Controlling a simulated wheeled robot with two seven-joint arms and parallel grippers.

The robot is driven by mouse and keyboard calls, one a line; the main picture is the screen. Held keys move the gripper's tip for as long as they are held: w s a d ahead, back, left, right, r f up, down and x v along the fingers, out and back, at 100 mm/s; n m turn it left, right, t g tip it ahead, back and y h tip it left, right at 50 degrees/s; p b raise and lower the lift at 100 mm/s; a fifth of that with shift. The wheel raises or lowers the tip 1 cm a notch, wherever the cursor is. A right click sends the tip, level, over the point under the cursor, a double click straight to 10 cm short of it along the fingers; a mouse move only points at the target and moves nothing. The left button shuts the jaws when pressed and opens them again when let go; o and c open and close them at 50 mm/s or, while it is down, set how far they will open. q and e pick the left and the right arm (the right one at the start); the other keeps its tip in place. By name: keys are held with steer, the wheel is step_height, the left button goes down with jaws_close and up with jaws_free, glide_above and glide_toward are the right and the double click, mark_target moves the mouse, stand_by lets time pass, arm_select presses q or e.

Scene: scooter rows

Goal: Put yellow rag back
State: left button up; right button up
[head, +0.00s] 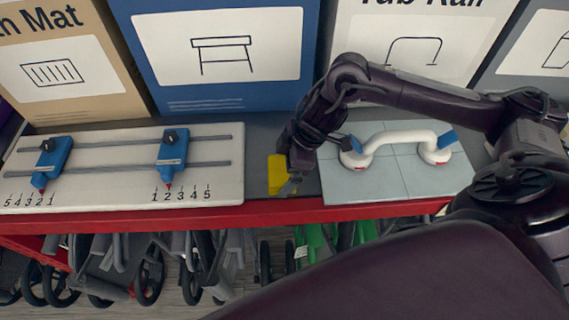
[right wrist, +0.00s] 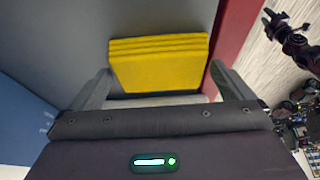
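The yellow rag (head: 277,174) is a folded, layered block on the grey shelf, between the white board and the tiled panel. Its ribbed folds show in the right wrist view (right wrist: 158,62). My right gripper (head: 290,184) is low beside the rag, on its right, and hides part of it. In the right wrist view its two fingers (right wrist: 165,92) are wide apart, with the rag ahead of and between them; I cannot tell whether they touch it. My left gripper (right wrist: 271,24) seems to be the small dark one over the floor at upper right there; its fingers are unclear.
The white board (head: 100,193) with blue sliders lies left. The tiled panel (head: 398,185) with a white tub rail (head: 400,138) lies right, under my right arm. Large boxes (head: 225,95) stand behind. A red shelf edge (head: 270,211) runs in front, with scooters below.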

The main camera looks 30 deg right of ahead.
steer(key=b+v, duration=0.2)
steer(key=v, duration=1)
steer(key=shift+r, duration=0.1)
steer(key=shift+s+a, duration=0.1)
steer(key=shift+a, duration=0.05)
